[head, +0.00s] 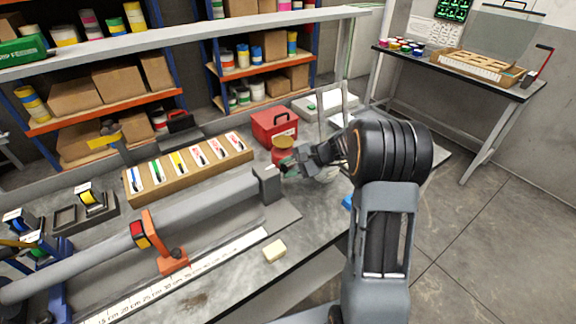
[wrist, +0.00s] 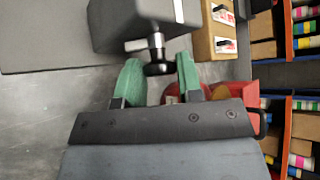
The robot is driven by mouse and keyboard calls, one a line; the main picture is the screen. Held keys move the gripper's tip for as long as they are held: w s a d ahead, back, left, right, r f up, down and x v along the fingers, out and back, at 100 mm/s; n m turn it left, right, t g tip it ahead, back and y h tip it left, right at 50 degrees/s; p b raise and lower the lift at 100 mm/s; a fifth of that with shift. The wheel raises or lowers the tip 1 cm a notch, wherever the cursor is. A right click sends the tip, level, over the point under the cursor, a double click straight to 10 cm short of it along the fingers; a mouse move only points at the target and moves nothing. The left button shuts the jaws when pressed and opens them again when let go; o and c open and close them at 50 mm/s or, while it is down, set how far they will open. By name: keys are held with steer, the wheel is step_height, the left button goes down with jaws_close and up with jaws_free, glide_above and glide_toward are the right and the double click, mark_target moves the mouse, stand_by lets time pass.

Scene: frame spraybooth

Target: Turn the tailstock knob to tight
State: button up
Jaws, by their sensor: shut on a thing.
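The tailstock is a grey block (head: 268,184) at the right end of the long grey tube or bar on the bench. In the wrist view the block (wrist: 135,22) fills the top, and a black knob (wrist: 157,68) on a bright metal shaft sticks out of it. My gripper (head: 288,166) is at the right side of the block. Its green fingertips (wrist: 159,76) lie on either side of the knob, shut on it. The knob's contact faces are partly hidden, and in the head view my gripper covers it. No tight mark is readable.
A wooden rack of labelled tools (head: 190,168) stands behind the bar, and a red toolbox (head: 274,124) behind my gripper. An orange support (head: 172,262), a ruler strip (head: 205,268) and a cream block (head: 274,250) are in front. The bench's front right is mostly clear.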

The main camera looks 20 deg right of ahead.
steer(key=m+g+h+p, duration=0.1)
steer(key=p, duration=0.2)
steer(key=m+g+p, duration=0.1)
steer(key=g+p, duration=0.1)
steer(key=p, duration=0.2)
steer(key=m+g+h+p, duration=0.1)
steer(key=g+p, duration=0.1)
steer(key=p, duration=0.1)
steer(key=shift+w+r+h, duration=0.25)
steer(key=shift+r+h, duration=0.05)
steer(key=shift+r, duration=0.1)
steer(key=shift+w+a+f+m+g+h+p, duration=0.1)
steer(key=shift+m+g+h+p, duration=0.1)
steer(key=shift+m+g+p, duration=0.3)
steer(key=shift+f+m+g+h+p, duration=0.1)
steer(key=shift+m+g+h+p, duration=0.15)
steer(key=shift+g+p, duration=0.45)
steer(key=shift+w+f+m+g+h+b, duration=0.1)
steer(key=shift+m+g+h+b, duration=0.1)
steer(key=shift+m+g, duration=0.9)
steer(key=shift+w+f+m+g+h+b, duration=0.15)
steer(key=shift+m+g, duration=0.4)
steer(key=shift+g, duration=1.05)
steer(key=shift+a+r, duration=0.1)
steer(key=o, duration=0.9)
